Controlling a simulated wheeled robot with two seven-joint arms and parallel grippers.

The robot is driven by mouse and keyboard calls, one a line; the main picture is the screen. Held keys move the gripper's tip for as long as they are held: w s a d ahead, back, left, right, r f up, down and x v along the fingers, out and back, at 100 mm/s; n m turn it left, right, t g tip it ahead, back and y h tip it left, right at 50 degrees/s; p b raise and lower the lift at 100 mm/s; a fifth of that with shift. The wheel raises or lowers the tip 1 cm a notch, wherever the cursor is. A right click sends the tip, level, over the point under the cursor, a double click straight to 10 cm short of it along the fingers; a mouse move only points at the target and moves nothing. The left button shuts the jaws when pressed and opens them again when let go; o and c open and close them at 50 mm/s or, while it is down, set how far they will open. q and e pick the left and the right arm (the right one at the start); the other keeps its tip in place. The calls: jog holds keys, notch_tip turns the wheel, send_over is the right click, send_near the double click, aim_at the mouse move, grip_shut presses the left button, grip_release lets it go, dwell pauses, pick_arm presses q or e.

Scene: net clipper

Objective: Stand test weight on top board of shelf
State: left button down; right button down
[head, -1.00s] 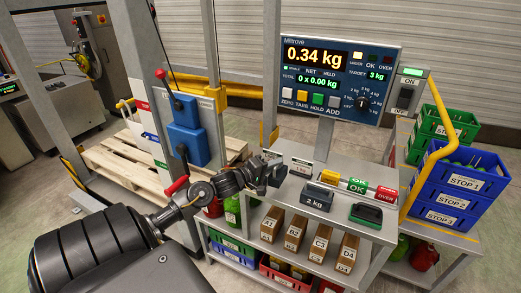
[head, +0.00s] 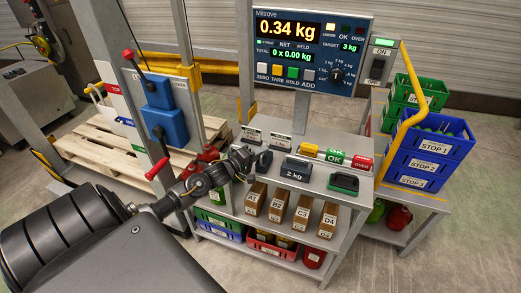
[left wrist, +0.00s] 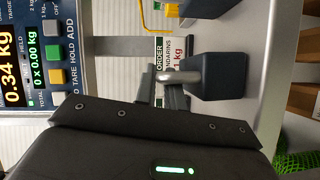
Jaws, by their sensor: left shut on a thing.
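A dark blue test weight (left wrist: 217,76) with a metal loop handle (left wrist: 182,76) hangs upright in my left gripper (left wrist: 165,92), whose fingers are shut on the handle. In the head view, my left gripper (head: 256,164) and the weight (head: 265,160) are at the left end of the shelf's top board (head: 314,190). I cannot tell whether the weight's base touches the board. Another dark weight marked 2 kg (head: 296,172) stands on the board to the right. My right gripper is not in view.
Two small signs (head: 280,141) stand at the back left. The scale display (head: 312,45) rises behind. Labelled boxes (head: 302,213) fill the board below. Blue crates (head: 428,155) are at right.

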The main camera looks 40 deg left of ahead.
pick_arm(q)
jog(key=shift+r, duration=0.2)
jog(key=c, duration=1.8)
grip_release()
jog(key=shift+f, duration=0.25)
jog(key=shift+c, duration=0.2)
jog(key=o, duration=0.3)
jog(key=shift+o, duration=0.2)
jog(key=shift+r, duration=0.1)
jog(key=s+a+b, duration=0.1)
jog(key=s, duration=1.1)
jog(key=shift+a+r+b, duration=0.35)
jog(key=shift+r+b, duration=0.05)
jog(key=shift+r, duration=0.05)
